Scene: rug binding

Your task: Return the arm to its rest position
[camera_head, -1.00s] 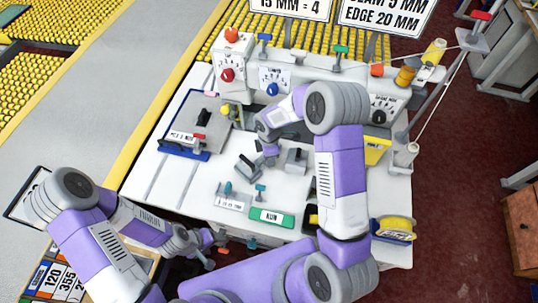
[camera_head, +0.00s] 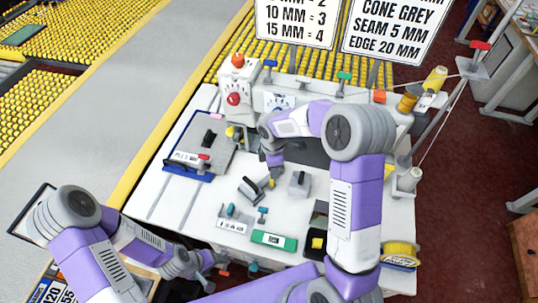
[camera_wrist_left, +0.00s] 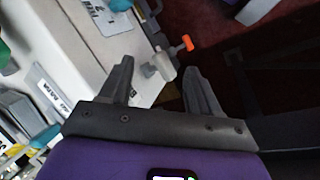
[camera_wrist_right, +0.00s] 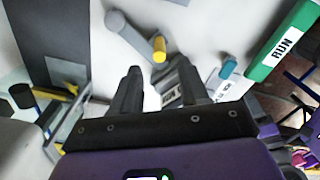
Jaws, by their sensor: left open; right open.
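My left gripper (camera_head: 218,264) is low at the front edge of the white worktable (camera_head: 170,205). In the left wrist view its two fingers (camera_wrist_left: 158,66) are apart, with a white piece with an orange tip visible beyond them. My right gripper (camera_head: 272,178) points down over the table, in front of the sewing machine (camera_head: 235,88). In the right wrist view its fingers (camera_wrist_right: 157,66) are apart and nothing shows held between them. A grey lever with a yellow end (camera_wrist_right: 140,40) is just beyond the fingertips. My right forearm hides part of the machine.
A green RUN plate (camera_head: 274,240) and a grey block (camera_head: 299,182) are on the table. A grey plate with a blue edge (camera_head: 205,145) lies at left, a yellow roll (camera_head: 400,250) at front right. Signs (camera_head: 395,30) stand behind.

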